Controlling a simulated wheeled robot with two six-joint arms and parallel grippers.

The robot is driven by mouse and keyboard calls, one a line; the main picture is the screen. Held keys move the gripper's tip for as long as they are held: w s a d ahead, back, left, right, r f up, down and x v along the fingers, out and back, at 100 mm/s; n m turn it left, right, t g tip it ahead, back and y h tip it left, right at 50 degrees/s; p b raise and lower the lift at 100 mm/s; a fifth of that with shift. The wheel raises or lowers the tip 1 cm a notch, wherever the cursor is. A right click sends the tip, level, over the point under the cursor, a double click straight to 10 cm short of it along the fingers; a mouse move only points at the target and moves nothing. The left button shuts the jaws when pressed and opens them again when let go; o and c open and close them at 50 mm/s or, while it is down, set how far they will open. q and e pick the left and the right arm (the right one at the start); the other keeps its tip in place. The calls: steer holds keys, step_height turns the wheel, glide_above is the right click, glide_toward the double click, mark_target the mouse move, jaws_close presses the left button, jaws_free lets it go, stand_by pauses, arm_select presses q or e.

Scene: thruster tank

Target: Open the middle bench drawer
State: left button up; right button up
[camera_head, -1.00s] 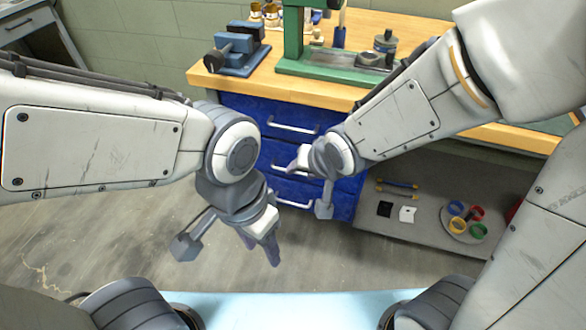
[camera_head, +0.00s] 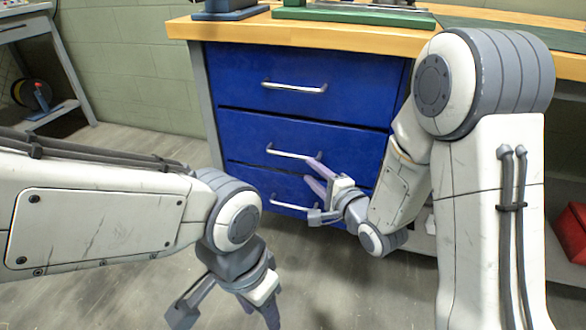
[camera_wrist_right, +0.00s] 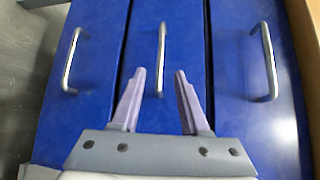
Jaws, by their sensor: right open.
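The blue bench has three stacked drawers with silver bar handles, all shut. The middle drawer (camera_head: 245,135) has a horizontal handle (camera_head: 293,152). In the right wrist view this handle (camera_wrist_right: 161,60) is the central bar and lies in line with the gap between my fingers. My right gripper (camera_head: 314,170) is open and empty, with its fingertips close to the right end of the handle in the head view. I cannot tell whether they touch it. My left gripper (camera_head: 262,312) hangs low over the floor, away from the drawers, its fingertips partly cut off by the picture edge.
The top drawer (camera_head: 350,95) and the bottom drawer (camera_head: 245,180) have like handles above and below. The wooden bench top (camera_head: 330,36) overhangs the drawers. A red object (camera_head: 572,235) is at the far right.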

mark_target(294, 157)
steer(key=b+x, duration=0.3)
steer(key=x, duration=0.7)
steer(key=shift+w+r, duration=0.1)
steer(key=shift+c, duration=0.3)
jaws_close()
stand_by(0.9)
